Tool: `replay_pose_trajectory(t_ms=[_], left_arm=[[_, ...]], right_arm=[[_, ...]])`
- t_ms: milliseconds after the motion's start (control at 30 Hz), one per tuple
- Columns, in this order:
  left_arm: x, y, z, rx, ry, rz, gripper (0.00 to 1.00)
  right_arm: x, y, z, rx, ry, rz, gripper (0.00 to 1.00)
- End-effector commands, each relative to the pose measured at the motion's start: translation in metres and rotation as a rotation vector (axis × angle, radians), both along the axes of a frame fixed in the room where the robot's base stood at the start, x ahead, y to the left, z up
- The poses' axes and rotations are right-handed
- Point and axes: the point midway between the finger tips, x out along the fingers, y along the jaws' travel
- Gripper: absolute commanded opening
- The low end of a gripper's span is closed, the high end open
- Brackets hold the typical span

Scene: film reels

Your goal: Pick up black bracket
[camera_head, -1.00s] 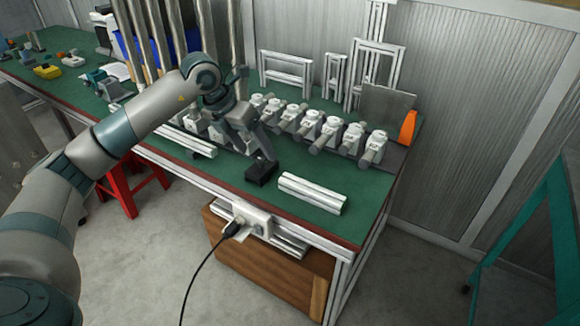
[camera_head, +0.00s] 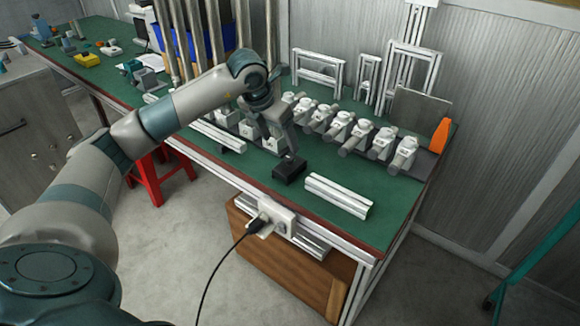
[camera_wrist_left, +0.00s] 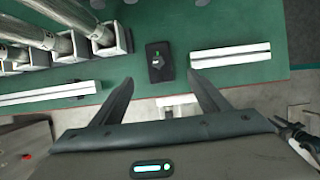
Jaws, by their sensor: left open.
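A small black block-like piece, which I take as the black bracket (camera_head: 288,172), lies on the green table top near the front edge. It also shows in the left wrist view (camera_wrist_left: 159,62) as a dark rectangle with a small green mark and a pale label. My left gripper (camera_head: 290,156) is just above it in the head view. In the left wrist view the left gripper (camera_wrist_left: 160,80) has its two fingers spread wide. The bracket sits beyond the fingertips, between their lines, with nothing held. My right gripper is in neither view.
A white aluminium profile (camera_head: 338,196) lies right of the bracket, and another (camera_head: 217,137) lies to the left. A row of grey-white fittings (camera_head: 361,134) stands behind. An orange wedge (camera_head: 440,135) is at the right end. A white socket box (camera_head: 276,216) is on the table's front edge.

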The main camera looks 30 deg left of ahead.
Motion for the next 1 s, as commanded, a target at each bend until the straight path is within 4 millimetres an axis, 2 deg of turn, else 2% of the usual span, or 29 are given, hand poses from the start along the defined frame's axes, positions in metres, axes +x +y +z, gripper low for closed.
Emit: replay_pose_trajectory(t_ms=[200,400,700,1000], left_arm=[[0.015,-0.002,-0.038,-0.001,0.005,0.001,0.69],[0.026,-0.002,-0.063,-0.001,0.002,0.000,0.69],[0.029,-0.002,-0.071,0.000,0.000,-0.001,0.69],[0.030,-0.002,-0.076,-0.001,0.003,0.000,0.69]], right_arm=[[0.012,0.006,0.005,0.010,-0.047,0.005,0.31],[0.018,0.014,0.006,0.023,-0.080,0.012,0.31],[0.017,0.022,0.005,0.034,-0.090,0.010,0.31],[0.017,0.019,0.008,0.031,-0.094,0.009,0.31]])
